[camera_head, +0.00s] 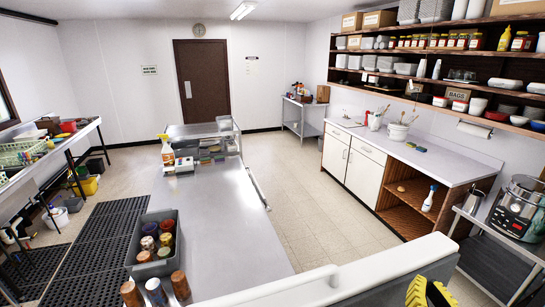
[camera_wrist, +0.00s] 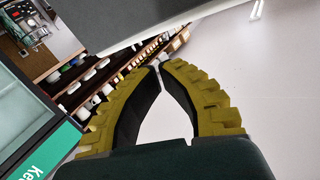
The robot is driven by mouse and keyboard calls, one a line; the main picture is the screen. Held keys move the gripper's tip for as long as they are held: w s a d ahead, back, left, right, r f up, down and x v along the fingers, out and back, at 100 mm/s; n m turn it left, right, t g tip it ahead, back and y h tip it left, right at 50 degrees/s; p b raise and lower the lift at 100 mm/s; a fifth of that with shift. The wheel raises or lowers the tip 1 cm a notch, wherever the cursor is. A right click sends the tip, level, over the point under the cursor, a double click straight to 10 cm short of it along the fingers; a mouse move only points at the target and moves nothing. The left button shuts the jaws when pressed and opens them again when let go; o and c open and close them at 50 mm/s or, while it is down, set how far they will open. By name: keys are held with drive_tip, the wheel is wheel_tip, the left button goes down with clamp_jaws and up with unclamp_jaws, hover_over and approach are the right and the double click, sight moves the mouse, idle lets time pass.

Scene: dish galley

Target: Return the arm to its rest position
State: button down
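My gripper (camera_wrist: 159,66) shows in the wrist view with its two yellow ridged fingers curving in until their tips meet or nearly meet. Nothing is held between them; only pale wall or ceiling shows through the gap. In the head view part of my gripper (camera_head: 430,292) shows as a yellow and black piece at the bottom right edge, beside my white arm. It is raised in front of the camera, apart from the counters. The rest of the gripper is cut off by the frame.
A white-topped cabinet (camera_head: 440,161) and loaded wall shelves (camera_head: 440,50) stand at right, near a cooker (camera_head: 518,207). The middle floor (camera_head: 305,200) is clear.

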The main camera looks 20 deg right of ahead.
drive_tip(key=w+a+r+n+t+y, duration=0.1)
drive_tip(key=a+r+n+t+y, duration=0.2)
drive_tip(key=a, duration=0.7)
drive_tip(key=w+a+r+n+t+y, duration=0.2)
drive_tip(key=a+r, duration=0.5)
drive_tip(key=a, duration=0.4)
drive_tip(key=w+a+r+n+t+y+b, duration=0.1)
drive_tip(key=a+r+n+t+y, duration=0.3)
drive_tip(key=a, duration=0.7)
drive_tip(key=shift+w+a+r+n+y, duration=0.2)
drive_tip(key=shift+w+r+n+y, duration=0.35)
drive_tip(key=shift+r+n+y, duration=0.35)
drive_tip(key=shift+d+f, duration=0.1)
drive_tip(key=shift+f, duration=0.1)
